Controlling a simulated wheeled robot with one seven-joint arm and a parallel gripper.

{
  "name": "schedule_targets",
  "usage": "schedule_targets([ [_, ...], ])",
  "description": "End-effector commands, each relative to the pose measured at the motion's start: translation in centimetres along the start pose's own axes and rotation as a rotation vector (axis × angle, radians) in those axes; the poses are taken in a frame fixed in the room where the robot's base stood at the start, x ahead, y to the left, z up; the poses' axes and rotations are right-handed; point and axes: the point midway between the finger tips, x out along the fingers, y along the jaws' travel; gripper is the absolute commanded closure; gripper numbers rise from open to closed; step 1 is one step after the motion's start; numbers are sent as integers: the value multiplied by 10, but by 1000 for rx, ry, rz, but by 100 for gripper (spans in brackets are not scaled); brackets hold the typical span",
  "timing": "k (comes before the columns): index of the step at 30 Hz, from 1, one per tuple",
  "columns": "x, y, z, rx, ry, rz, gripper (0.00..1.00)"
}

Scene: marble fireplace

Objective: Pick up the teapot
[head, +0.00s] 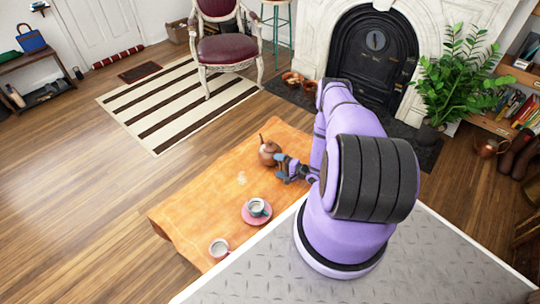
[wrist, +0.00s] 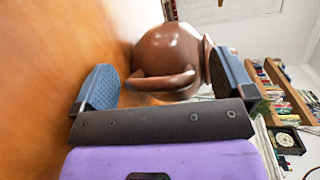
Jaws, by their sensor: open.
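A brown teapot (head: 267,152) stands on the orange wooden table. In the wrist view the round, glossy teapot (wrist: 165,50) is just ahead of the fingers. Its looped handle (wrist: 160,82) points back toward my gripper and lies between the two blue finger pads. My gripper (head: 281,168) is open beside the teapot, on its right in the head view. In the wrist view a gap shows between the handle and the left pad; whether the right pad touches the teapot is hard to tell.
The table (head: 185,213) also holds a cup (head: 257,207) on a pink saucer (head: 247,216) and another cup (head: 219,248) near the front edge. The table's left part is clear. A leafy plant (head: 455,80) and the fireplace (head: 372,60) stand beyond.

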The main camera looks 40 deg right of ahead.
Motion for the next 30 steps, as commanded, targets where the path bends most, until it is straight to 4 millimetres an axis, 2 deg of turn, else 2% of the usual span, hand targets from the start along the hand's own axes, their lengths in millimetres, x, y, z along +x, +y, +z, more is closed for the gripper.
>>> schedule_targets([
  [3,7,0,0,0,0,0,0],
  [8,7,0,0,0,1,0,0],
  [11,6,0,0,0,1,0,21],
  [18,6,0,0,0,1,1,76],
  [19,7,-1,-1,-2,1,-3,78],
  [30,6,-6,-1,-1,1,-2,79],
])
